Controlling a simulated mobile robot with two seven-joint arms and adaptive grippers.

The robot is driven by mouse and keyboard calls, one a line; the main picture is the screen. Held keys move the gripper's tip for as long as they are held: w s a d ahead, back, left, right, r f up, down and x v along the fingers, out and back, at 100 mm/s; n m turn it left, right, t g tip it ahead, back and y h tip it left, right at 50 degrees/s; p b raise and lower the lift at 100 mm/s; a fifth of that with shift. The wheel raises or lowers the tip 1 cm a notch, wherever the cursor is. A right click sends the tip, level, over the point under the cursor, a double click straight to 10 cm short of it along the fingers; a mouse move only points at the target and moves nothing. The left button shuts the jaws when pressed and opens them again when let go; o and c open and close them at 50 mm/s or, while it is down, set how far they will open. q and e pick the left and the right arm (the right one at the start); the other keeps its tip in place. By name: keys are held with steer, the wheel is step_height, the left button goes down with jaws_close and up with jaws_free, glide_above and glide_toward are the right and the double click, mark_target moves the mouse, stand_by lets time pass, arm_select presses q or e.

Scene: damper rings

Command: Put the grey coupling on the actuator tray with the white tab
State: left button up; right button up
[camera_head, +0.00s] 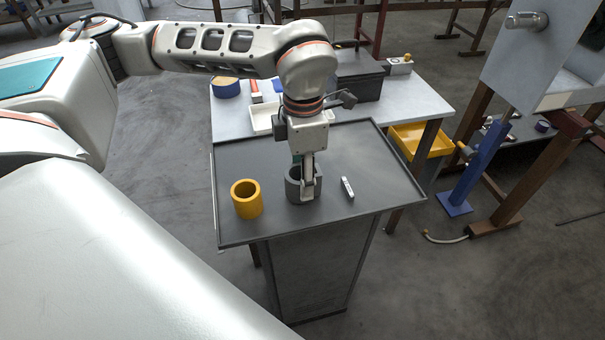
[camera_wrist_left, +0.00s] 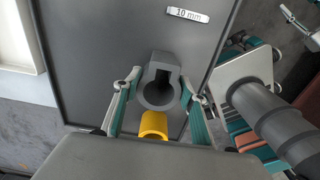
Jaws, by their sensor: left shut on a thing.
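The grey coupling (camera_head: 292,187) stands on the dark rimmed top (camera_head: 240,160) of a stand; it also shows in the left wrist view (camera_wrist_left: 148,80), a thick ring with a slot. My left gripper (camera_head: 308,186) points down at it, its fingers (camera_wrist_left: 160,84) on either side and shut on it. Part of the coupling is hidden behind the gripper. A small white label (camera_head: 347,188) lies to its right and reads "10 mm" in the left wrist view (camera_wrist_left: 187,15). I cannot tell which surface is the actuator tray. My right gripper is not in view.
A yellow ring (camera_head: 246,199) stands left of the coupling. Behind the stand is a pale table (camera_head: 232,121) with a white tray (camera_head: 262,120), a blue round item (camera_head: 226,88) and a dark box (camera_head: 359,78). A yellow bin (camera_head: 420,140) is at right.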

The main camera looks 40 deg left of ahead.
arm_select(q)
steer(key=shift+f, duration=0.25)
steer(key=o, duration=1.5)
steer(key=shift+o, duration=0.3)
step_height(320, 180, up, 12)
jaws_close()
stand_by(0.7)
